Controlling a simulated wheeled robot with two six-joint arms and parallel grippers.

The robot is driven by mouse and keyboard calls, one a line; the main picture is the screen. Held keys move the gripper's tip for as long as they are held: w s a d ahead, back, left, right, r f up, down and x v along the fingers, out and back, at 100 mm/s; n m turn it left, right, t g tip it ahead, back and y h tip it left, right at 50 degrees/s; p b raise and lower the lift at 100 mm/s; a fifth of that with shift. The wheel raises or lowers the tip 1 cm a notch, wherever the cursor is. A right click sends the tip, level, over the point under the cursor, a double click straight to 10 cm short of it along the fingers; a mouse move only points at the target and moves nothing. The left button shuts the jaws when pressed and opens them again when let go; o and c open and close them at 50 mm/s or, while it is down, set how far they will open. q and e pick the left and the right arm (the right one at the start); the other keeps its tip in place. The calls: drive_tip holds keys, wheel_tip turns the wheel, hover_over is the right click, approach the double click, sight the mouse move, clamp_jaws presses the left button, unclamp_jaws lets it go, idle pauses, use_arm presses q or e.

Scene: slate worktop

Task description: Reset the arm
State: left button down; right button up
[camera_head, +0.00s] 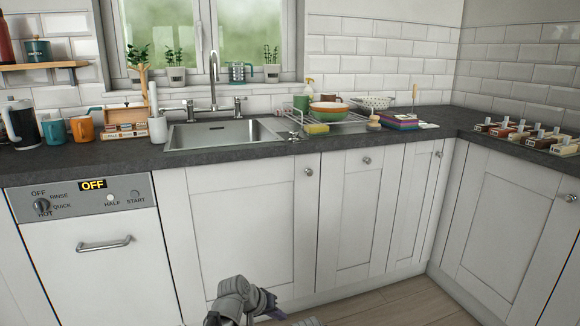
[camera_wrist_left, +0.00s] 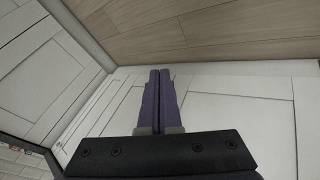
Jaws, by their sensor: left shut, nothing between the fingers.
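My left gripper (camera_head: 267,301) shows at the bottom middle of the head view, low in front of the white cabinet doors and below the worktop. In the left wrist view its two purple fingers (camera_wrist_left: 159,100) lie together, shut, with nothing between them. The wrist view faces white cabinet panels and the wood floor. My right gripper does not show in either view.
The slate worktop (camera_head: 240,152) runs along the wall and turns at the right corner. A sink (camera_head: 218,134), a dish rack (camera_head: 335,122) and orange mug (camera_head: 82,128) are on it. A dishwasher (camera_head: 95,260) is at left. Wood floor (camera_head: 400,307) is clear.

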use_arm(q)
drive_tip(key=s+a+f+g+y, duration=0.2)
drive_tip(key=s+a+y, duration=0.1)
drive_tip(key=s+a, duration=0.45)
drive_tip(key=s+a+f+g+y, duration=0.2)
drive_tip(key=s+a, duration=0.4)
drive_tip(key=s, duration=0.2)
drive_tip(key=s+d+r+m+g+y+p, duration=0.15)
drive_tip(key=s+d+m, duration=0.35)
drive_tip(key=d, duration=0.5)
wheel_tip(320, 180, up, 39)
drive_tip(key=n+p, duration=0.1)
drive_tip(key=p, duration=3.7)
drive_tip(key=shift+s+d+f+p, duration=0.2)
drive_tip(key=shift+s+d+p, duration=0.05)
drive_tip(key=shift+s+p, duration=0.1)
drive_tip(key=shift+t, duration=0.25)
